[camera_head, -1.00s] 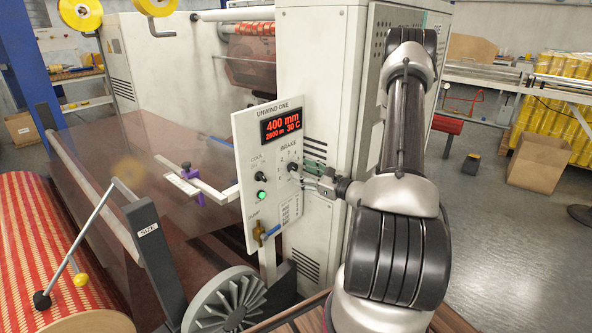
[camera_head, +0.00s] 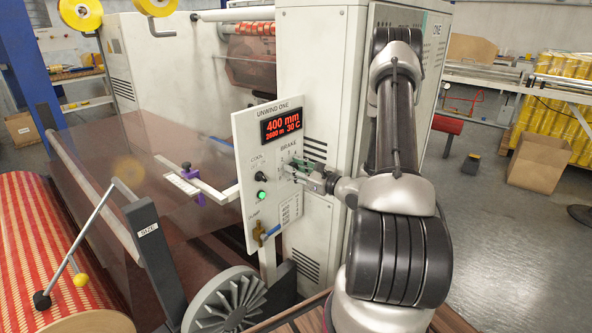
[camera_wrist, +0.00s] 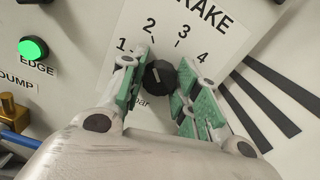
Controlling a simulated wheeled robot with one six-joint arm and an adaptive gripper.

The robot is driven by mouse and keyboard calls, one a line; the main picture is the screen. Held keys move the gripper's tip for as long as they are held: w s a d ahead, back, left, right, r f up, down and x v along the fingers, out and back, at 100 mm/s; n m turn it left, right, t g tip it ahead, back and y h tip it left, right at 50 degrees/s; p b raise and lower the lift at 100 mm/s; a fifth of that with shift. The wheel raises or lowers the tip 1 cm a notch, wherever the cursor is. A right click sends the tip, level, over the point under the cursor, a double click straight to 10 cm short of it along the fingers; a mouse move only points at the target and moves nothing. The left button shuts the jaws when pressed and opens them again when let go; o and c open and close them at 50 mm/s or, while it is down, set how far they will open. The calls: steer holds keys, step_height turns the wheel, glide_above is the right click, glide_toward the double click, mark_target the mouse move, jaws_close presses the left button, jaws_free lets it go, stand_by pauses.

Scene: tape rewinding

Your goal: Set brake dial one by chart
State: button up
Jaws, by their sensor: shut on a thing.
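The brake dial (camera_wrist: 160,77) is a black knob with a pale mark, on the white "UNWIND ONE" panel (camera_head: 244,150). Its scale reads 1 to 4; the mark points up, roughly toward the 2, exact setting unclear. My gripper (camera_wrist: 157,82) has its green-padded fingers on either side of the dial and is shut on it. In the head view my gripper (camera_head: 296,170) hides the dial. A small chart (camera_head: 290,208) is low on the panel, too small to read.
A white cabinet (camera_head: 315,70) stands close behind the panel. A grey finned disc (camera_head: 225,302) is below.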

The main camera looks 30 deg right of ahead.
steer(key=shift+m, duration=0.6)
steer(key=o, duration=1)
steer(key=shift+c, duration=0.2)
steer(key=shift+o, duration=0.5)
steer(key=v, duration=1.2)
steer(key=shift+n, duration=0.3)
steer(key=shift+x, duration=5.9)
